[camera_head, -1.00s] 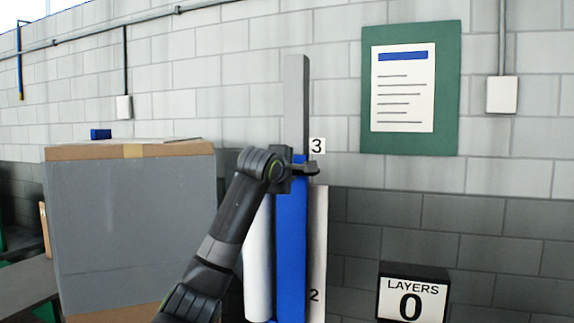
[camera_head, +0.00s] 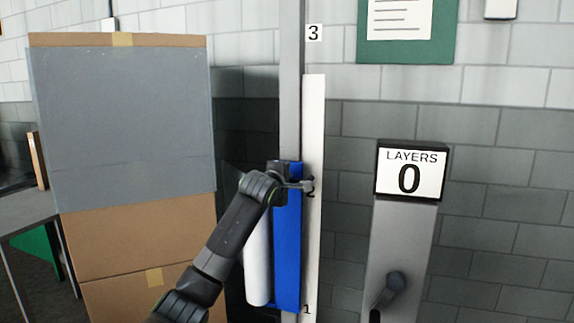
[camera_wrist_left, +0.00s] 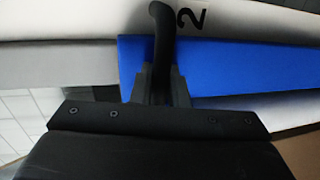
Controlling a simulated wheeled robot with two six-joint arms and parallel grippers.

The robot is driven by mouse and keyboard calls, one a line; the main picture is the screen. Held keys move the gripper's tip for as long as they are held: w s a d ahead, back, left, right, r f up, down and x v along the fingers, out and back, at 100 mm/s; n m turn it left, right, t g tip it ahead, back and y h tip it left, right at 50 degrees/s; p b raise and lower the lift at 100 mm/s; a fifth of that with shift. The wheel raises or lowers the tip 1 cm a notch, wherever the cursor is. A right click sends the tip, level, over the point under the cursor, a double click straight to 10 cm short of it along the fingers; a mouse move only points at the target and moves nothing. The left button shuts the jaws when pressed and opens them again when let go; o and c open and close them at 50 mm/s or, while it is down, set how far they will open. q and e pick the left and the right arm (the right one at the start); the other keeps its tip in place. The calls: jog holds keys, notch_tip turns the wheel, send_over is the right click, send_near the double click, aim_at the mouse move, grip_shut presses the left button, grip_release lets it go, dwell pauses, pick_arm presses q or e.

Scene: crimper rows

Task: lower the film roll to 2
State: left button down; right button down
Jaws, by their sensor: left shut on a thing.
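The film roll (camera_head: 257,262) is a white upright cylinder beside a blue carriage (camera_head: 288,250) on a tall grey post (camera_head: 291,90). A white scale strip (camera_head: 314,130) stands along the post, with marks 3 at the top, 2 at gripper height and 1 near the bottom. My left gripper (camera_head: 303,187) is shut on the dark carriage handle (camera_wrist_left: 162,40) at the carriage's upper end, level with the 2 mark. In the left wrist view the 2 (camera_wrist_left: 191,18) shows right beside the handle. My arm hides part of the roll's top. My right gripper is not in view.
A stack of cardboard boxes (camera_head: 140,235), its upper part wrapped in grey film (camera_head: 120,120), stands at left. A "LAYERS 0" sign (camera_head: 410,172) sits on a grey pedestal with a crank (camera_head: 394,285) at right. A block wall is behind.

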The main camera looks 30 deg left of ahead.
pick_arm(q)
notch_tip(320, 180, down, 6)
jog(key=shift+r+b, duration=0.2)
jog(key=shift+b, duration=0.5)
jog(key=shift+f, duration=0.1)
jog(key=c, duration=1.5)
grip_release()
